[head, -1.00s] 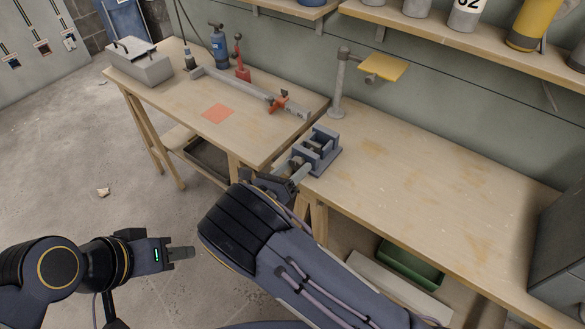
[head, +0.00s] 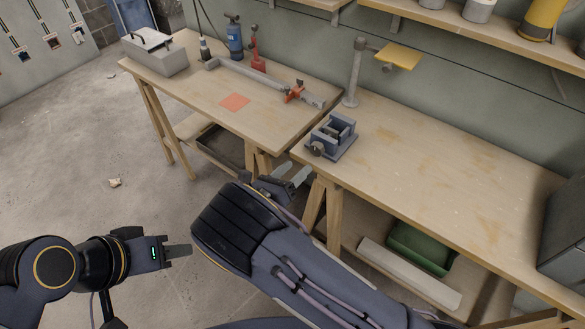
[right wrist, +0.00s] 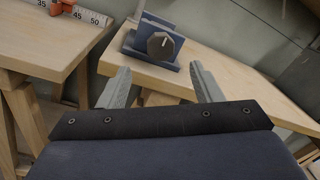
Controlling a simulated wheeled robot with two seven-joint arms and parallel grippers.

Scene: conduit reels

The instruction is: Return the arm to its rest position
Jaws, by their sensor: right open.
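My right arm reaches in across the lower middle of the head view. Its gripper (head: 293,173) is open and empty, off the front edge of the right workbench. In the right wrist view its two grey fingers (right wrist: 158,78) stand apart, with nothing between them. The blue-grey vise (head: 332,136) sits on the bench corner beyond the fingertips, clear of them. Its dark round knob (right wrist: 164,45) faces the right wrist camera. My left gripper (head: 178,251) hangs over the floor at lower left, seen from the side; its finger gap is hidden.
The left bench (head: 190,85) holds a grey toolbox (head: 155,55), blue bottle (head: 234,40), a long grey bar and a red-orange square (head: 234,102). A post with a yellow plate (head: 398,56) rises behind the vise. A green bin (head: 420,245) sits below. The right bench top is mostly clear.

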